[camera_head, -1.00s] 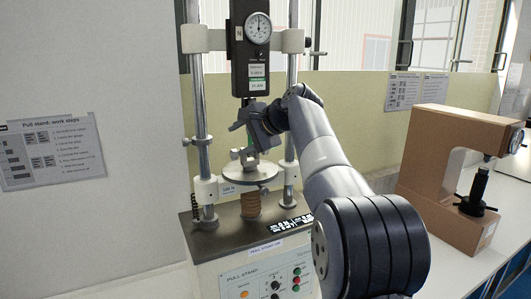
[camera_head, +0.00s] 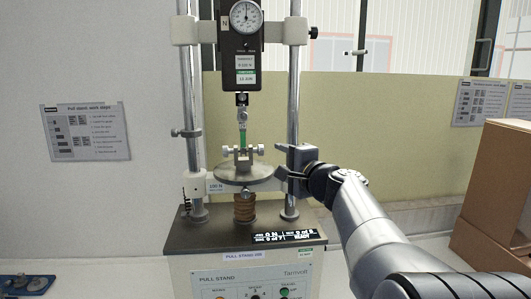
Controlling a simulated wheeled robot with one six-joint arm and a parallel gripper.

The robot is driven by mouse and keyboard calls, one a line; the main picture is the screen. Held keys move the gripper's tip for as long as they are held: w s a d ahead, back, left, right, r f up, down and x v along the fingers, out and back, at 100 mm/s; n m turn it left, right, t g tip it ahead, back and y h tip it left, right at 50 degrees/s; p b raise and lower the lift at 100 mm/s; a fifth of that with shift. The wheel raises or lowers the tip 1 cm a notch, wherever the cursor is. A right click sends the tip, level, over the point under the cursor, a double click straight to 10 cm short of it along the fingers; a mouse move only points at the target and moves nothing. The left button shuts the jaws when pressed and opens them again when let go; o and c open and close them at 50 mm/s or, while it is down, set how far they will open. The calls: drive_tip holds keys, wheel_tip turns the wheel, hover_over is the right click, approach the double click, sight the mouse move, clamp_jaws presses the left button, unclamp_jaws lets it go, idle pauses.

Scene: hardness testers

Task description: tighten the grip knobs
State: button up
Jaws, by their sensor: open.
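The pull stand (camera_head: 245,235) stands on the bench with a gauge (camera_head: 245,20) on top. Under the gauge hangs a small upper grip (camera_head: 242,108), with a green strip (camera_head: 243,135) below it. The strip runs down into the lower grip (camera_head: 243,158) on the round plate (camera_head: 246,175). A left grip knob (camera_head: 226,151) and a right grip knob (camera_head: 259,149) stick out sideways from the lower grip. My gripper (camera_head: 287,160) is open, to the right of the right knob and apart from it, in front of the right post. Its fingers are small in the picture.
Two steel posts (camera_head: 193,105) flank the plate, with the right post (camera_head: 293,90) close to my gripper. Small parts on a blue tray (camera_head: 28,285) lie at lower left. A wall sheet (camera_head: 86,131) hangs on the left.

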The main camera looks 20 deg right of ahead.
drive_tip(key=w+p, duration=0.1)
drive_tip(key=w, duration=0.2)
drive_tip(key=w+a, duration=0.1)
drive_tip(key=w, duration=0.2)
drive_tip(key=w+p, duration=0.1)
drive_tip(key=w, duration=0.2)
drive_tip(key=shift+a+f+p, duration=0.15)
drive_tip(key=shift+a+p, duration=0.15)
drive_tip(key=shift+a, duration=0.05)
drive_tip(key=shift+s, duration=0.1)
drive_tip(key=shift+c, duration=0.3)
drive_tip(key=c, duration=0.9)
